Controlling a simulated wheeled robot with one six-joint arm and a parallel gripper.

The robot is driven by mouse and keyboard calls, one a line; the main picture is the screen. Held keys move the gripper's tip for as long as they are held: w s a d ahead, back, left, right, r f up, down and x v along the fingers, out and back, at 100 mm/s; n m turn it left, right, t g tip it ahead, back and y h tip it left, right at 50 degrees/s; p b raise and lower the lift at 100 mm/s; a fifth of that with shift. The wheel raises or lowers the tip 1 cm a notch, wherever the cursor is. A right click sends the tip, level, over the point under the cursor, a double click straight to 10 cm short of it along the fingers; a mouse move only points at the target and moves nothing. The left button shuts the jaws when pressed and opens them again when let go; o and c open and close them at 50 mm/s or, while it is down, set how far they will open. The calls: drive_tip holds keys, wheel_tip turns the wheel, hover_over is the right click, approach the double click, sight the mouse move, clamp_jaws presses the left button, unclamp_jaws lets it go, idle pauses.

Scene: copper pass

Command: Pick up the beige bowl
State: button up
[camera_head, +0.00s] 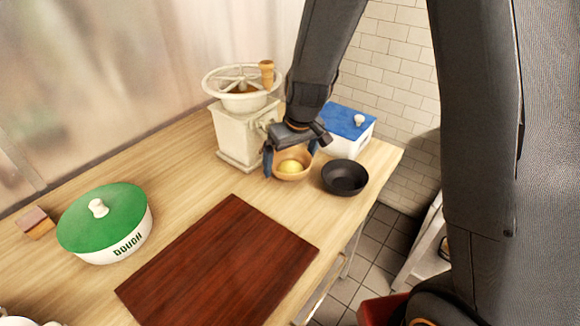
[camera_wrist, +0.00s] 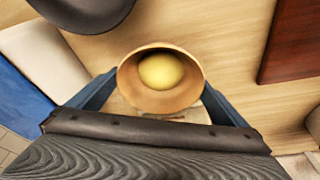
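The beige bowl (camera_head: 284,174) is at the back of the wooden counter, with a round yellow thing (camera_head: 291,166) inside it. In the wrist view the bowl (camera_wrist: 128,80) is at the middle, its mouth toward the camera, with the yellow thing (camera_wrist: 160,71) in it. My gripper (camera_head: 291,157) has one blue finger on each side of the bowl, and both look pressed to its sides. The fingers of my gripper also flank it in the wrist view (camera_wrist: 161,88). Whether the bowl's base touches the counter is hard to tell.
A black bowl (camera_head: 345,178) stands close on the right. A blue-lidded white box (camera_head: 347,128) is behind, and a cream grinder (camera_head: 240,133) is on the left. A dark red board (camera_head: 220,265) and a green-lidded dough pot (camera_head: 104,217) are nearer. Bare counter lies between.

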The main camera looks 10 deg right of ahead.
drive_tip(key=c, duration=0.6)
drive_tip(key=shift+r, duration=0.15)
